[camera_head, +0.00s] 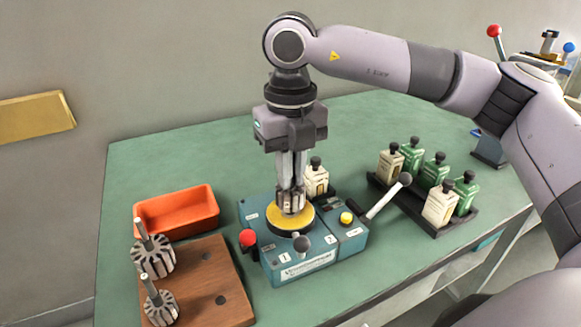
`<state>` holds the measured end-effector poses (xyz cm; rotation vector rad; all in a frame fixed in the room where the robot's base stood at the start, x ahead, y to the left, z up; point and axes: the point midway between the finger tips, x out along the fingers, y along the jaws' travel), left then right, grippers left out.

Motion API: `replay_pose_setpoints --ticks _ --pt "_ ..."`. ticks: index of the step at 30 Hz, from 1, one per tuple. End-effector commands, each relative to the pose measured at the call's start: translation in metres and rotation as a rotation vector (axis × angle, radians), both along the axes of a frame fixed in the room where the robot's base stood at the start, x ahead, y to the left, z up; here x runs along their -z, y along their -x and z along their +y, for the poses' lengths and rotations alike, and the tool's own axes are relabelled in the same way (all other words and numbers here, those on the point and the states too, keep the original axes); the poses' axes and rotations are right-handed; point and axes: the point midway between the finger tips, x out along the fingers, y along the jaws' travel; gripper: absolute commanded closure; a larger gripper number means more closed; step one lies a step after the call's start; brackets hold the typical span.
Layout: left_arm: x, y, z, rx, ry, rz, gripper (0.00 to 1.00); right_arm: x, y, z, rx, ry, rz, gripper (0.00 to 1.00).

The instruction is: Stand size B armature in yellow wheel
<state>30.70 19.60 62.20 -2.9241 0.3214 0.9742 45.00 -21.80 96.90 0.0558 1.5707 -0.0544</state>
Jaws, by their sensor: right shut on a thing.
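My right gripper (291,190) points straight down over the blue winding machine (310,260). It is shut on a small grey slotted armature (291,203), held upright. The armature is over the middle of the yellow wheel (272,219) on the machine's top. I cannot tell whether its lower end touches the wheel or sits in it, and the fingers hide its upper part. Two other armatures, a larger one (154,262) and a smaller one (161,308), stand with shafts up on the wooden board (212,268). My left gripper is not in view.
An orange tray (177,213) lies behind the board. A dark rack (405,212) of cream and green bottles is at right.

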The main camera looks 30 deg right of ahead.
Motion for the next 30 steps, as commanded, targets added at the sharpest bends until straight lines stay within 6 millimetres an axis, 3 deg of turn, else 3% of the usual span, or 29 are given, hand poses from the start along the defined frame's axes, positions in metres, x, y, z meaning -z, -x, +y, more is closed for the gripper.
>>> replay_pose_setpoints --ticks 10,11,12,13,30 --pt "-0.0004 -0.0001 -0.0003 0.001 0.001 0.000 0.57 -0.0010 -0.0002 0.0000 0.000 -0.001 -0.002 1.00" --pt "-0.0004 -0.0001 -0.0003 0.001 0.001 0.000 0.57 -0.0010 -0.0002 0.0000 0.000 -0.001 -0.002 0.80" --pt "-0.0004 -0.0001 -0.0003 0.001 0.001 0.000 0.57 -0.0010 -0.0002 0.0000 0.000 -0.001 -0.002 0.67" --pt "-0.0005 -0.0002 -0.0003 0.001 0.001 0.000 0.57 -0.0010 -0.0002 0.0000 0.000 -0.001 -0.002 0.60" --pt "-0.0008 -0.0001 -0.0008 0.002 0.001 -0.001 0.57 -0.0004 0.0000 0.0000 0.000 0.000 0.000 0.60"
